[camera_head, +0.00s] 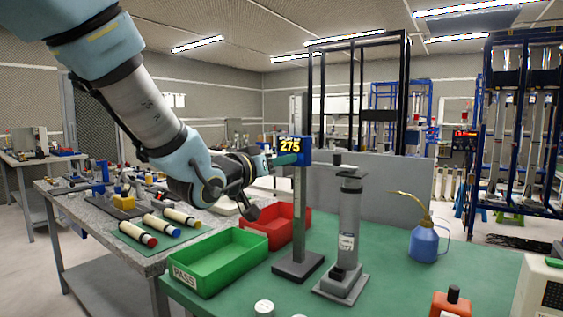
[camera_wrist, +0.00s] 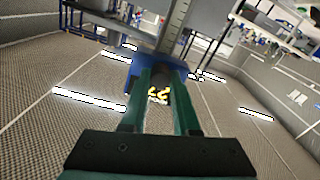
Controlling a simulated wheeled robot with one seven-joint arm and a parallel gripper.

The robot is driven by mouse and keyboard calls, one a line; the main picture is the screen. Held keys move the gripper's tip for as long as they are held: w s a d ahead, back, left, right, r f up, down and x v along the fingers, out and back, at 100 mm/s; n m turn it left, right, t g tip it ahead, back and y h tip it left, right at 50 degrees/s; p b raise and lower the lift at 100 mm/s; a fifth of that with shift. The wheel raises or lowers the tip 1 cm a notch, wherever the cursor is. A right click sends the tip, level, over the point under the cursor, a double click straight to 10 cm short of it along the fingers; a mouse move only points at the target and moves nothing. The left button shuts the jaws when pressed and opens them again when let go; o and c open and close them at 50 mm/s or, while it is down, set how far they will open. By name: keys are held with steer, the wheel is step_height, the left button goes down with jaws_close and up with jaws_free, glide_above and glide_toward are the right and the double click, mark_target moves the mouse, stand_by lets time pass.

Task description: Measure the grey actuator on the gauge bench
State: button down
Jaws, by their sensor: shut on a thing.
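The grey actuator (camera_head: 349,215) stands upright on the green bench (camera_head: 400,285), its flat foot down and a label on its lower body. Beside it on the left is the height gauge, with a tall grey column (camera_head: 300,215) and a dark base (camera_head: 298,266). Its blue slider (camera_head: 306,150) shows 275 in yellow. A small dark foot (camera_head: 336,159) shows right of the slider, near the actuator's top; I cannot tell whether they touch. My gripper (camera_head: 294,159) is shut on the blue slider. The wrist view shows the green fingers (camera_wrist: 157,72) against the slider (camera_wrist: 133,75).
A green PASS tray (camera_head: 220,262) and a red tray (camera_head: 285,229) stand left of the gauge. A blue oil can (camera_head: 424,244) stands right of the actuator. An orange block (camera_head: 452,304) and a white device (camera_head: 540,293) are at the front right. A grey panel backs the bench.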

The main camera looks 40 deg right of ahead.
steer(key=shift+f, duration=0.15)
steer(key=c, duration=0.7)
jaws_free()
steer(key=shift+o, duration=0.2)
steer(key=b+v, duration=0.1)
steer(key=v, duration=1)
steer(key=shift+b, duration=0.4)
steer(key=shift+w, duration=0.1)
